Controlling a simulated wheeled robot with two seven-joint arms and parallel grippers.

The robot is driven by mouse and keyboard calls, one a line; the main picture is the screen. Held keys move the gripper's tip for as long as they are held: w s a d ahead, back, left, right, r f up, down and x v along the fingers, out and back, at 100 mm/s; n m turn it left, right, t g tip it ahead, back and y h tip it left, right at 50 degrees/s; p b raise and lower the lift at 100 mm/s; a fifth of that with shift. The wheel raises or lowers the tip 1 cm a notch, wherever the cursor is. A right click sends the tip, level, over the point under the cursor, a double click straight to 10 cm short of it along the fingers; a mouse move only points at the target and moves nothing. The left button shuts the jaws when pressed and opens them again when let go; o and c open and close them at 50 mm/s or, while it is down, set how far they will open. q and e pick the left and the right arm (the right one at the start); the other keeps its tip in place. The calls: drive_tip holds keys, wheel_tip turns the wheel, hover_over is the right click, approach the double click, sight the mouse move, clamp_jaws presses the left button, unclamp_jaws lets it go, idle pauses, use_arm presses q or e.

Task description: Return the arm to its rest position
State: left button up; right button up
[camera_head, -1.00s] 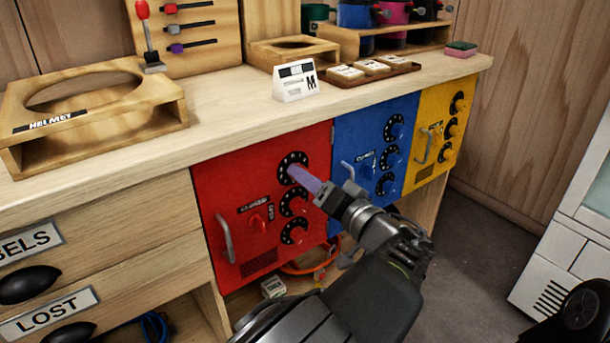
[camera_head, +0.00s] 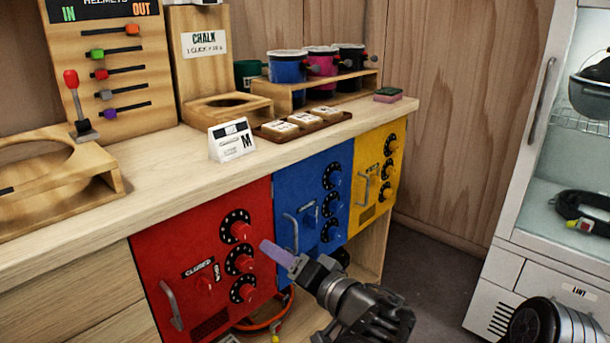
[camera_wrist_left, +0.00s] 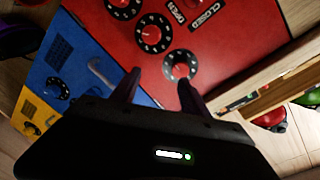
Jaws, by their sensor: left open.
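My left gripper (camera_head: 276,253) is open, with nothing seen between its fingers. It is in front of the right edge of the red locker door (camera_head: 165,245), beside the door's column of three dials. In the left wrist view, the two dark fingers (camera_wrist_left: 160,78) stand apart, with the bottom red dial (camera_wrist_left: 180,68) behind them near the right one. In the head view, all three red dials are uncovered: top (camera_head: 240,230), middle (camera_head: 243,260) and bottom (camera_head: 243,289). The red door is shut, its label reading CLOSED. My right gripper is out of view.
Blue (camera_head: 312,200) and yellow (camera_head: 376,180) locker doors are to the right, shut. The wooden countertop (camera_head: 165,165) holds a small white sign (camera_head: 231,140), a brown tray (camera_head: 265,135) and chalk buckets (camera_head: 287,68).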

use_arm(q)
drive_tip(key=s+d+f+m+g+h, duration=0.2)
drive_tip(key=s+f+m+h, duration=0.1)
drive_tip(key=f, duration=0.7)
drive_tip(key=s+d+f+m+g+h, duration=0.2)
drive_tip(key=d+f+h, duration=0.1)
drive_tip(key=f, duration=0.6)
drive_tip(key=s+d+f+m+g+h, duration=0.2)
drive_tip(key=s+f+m+h, duration=0.1)
drive_tip(key=f, duration=0.7)
drive_tip(key=s+f+n+g+h, duration=0.2)
drive_tip(key=s+f+g+h, duration=0.25)
drive_tip(key=s+f, duration=0.65)
drive_tip(key=s+a+f+n+h, duration=0.2)
drive_tip(key=s+a+f+n, duration=0.45)
drive_tip(key=a+n, duration=0.2)
wheel_tip(320, 180, up, 30)
drive_tip(key=s+d+p, duration=0.2)
drive_tip(key=p, duration=2.8)
drive_tip(key=shift+s+n+h, duration=0.15)
drive_tip(key=shift+n+h, duration=0.2)
drive_tip(key=shift+n, duration=0.1)
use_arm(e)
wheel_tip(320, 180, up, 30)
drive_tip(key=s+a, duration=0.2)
use_arm(q)
drive_tip(key=shift+f, duration=0.1)
